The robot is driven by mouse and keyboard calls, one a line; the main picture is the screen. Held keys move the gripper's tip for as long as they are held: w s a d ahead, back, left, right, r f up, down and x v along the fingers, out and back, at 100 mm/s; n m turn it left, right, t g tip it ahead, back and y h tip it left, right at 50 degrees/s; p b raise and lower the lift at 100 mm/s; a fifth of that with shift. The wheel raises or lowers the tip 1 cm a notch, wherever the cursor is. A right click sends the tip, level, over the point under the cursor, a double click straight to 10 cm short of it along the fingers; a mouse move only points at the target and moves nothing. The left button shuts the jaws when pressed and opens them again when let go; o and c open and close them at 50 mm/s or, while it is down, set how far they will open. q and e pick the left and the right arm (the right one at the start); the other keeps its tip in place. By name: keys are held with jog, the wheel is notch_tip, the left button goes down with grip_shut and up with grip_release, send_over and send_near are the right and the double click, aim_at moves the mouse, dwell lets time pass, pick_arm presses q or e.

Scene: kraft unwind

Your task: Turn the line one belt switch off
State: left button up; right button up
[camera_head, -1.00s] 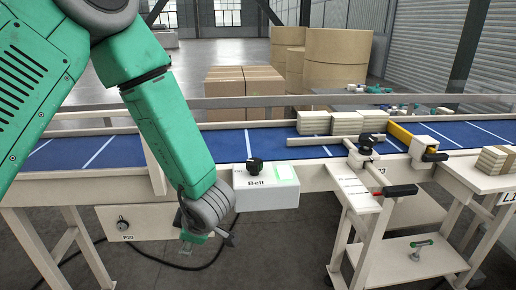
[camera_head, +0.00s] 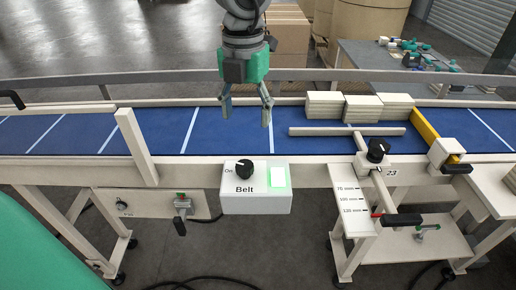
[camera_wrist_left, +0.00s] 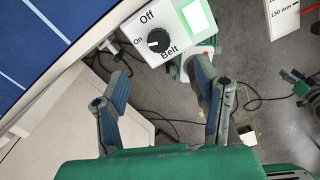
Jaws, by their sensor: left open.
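The white belt switch box (camera_head: 255,204) is on the front side of the conveyor, marked "Belt". Its black knob (camera_head: 244,169) has its pale mark toward the "On" label, and a green panel (camera_head: 278,177) beside it is lit. The box also shows in the left wrist view (camera_wrist_left: 190,48), where "Off", "On" and the knob (camera_wrist_left: 158,40) are readable. My left gripper (camera_head: 247,118) points down, open and empty, appearing above and beyond the box in the head view. Its fingers also show in the left wrist view (camera_wrist_left: 160,78), apart from the knob. My right gripper is not in view.
The blue conveyor belt (camera_head: 90,132) runs across behind the box. Stacked pale blocks (camera_head: 378,107) sit on it to the right. A rail arm with a black knob (camera_head: 377,150) and a red-marked handle (camera_head: 400,219) stand right of the box. A panel (camera_head: 140,203) hangs below left.

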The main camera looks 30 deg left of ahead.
aim_at(245, 164)
pick_arm(q)
jog(key=f, duration=0.1)
jog(key=s+f, duration=0.2)
jog(key=f, duration=0.1)
jog(key=shift+a, duration=0.15)
jog(key=f, duration=0.5)
jog(key=w+f, duration=0.1)
jog(key=f, duration=0.2)
jog(key=shift+s+f, duration=0.15)
jog(key=shift+f, duration=0.45)
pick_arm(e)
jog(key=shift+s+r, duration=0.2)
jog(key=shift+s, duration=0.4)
pick_arm(q)
jog(key=c, duration=1.1)
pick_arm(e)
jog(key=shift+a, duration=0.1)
